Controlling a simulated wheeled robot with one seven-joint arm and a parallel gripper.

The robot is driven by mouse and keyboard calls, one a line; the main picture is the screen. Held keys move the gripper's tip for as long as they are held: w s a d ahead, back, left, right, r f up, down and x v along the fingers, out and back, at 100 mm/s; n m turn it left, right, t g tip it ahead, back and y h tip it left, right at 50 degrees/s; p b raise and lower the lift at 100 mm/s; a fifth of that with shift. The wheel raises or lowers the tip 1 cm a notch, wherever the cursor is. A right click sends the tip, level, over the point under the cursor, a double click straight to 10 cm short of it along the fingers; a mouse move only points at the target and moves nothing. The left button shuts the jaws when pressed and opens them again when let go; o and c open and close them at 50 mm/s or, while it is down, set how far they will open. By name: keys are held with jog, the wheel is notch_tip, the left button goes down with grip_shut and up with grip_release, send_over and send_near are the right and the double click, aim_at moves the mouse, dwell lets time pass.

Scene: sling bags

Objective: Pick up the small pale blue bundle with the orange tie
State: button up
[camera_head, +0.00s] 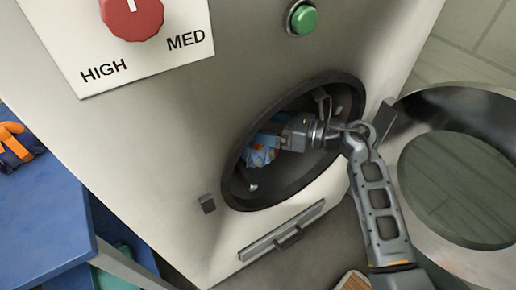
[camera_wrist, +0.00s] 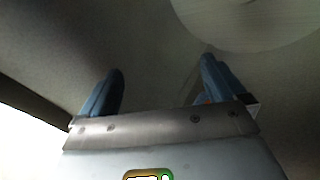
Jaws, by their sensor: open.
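The small pale blue bundle (camera_head: 259,156) shows a little orange and lies inside the round opening of the machine in the head view, near the opening's left side. My gripper (camera_head: 272,140) reaches through the opening from the right, and its end is right at the bundle, partly covering it. I cannot tell whether they touch. In the wrist view my gripper (camera_wrist: 160,82) has its two blue fingers wide apart, with only the grey drum surface seen between them. A tiny orange patch shows by the right finger; the bundle is not clearly visible there.
The open round door (camera_head: 470,262) stands to the right. A blue table (camera_head: 40,215) at the left holds a dark blue and orange item (camera_head: 14,146). A drawer handle (camera_head: 283,232) juts out below the opening.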

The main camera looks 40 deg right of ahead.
jog(key=w+d+f+n+g+h, duration=0.1)
jog(key=w+d+n+h, duration=0.1)
jog(key=d, duration=0.4)
jog(key=f, duration=0.2)
jog(key=f+b, duration=0.1)
jog(key=f, duration=0.5)
jog(key=shift+s+d+f, duration=0.15)
jog(key=shift+s+d, duration=0.05)
jog(key=shift+s, duration=0.05)
jog(key=shift+b+x, duration=0.5)
jog(key=shift+x, duration=3.25)
jog(key=shift+a, duration=0.2)
jog(key=shift+c, duration=0.3)
jog(key=c, duration=1.1)
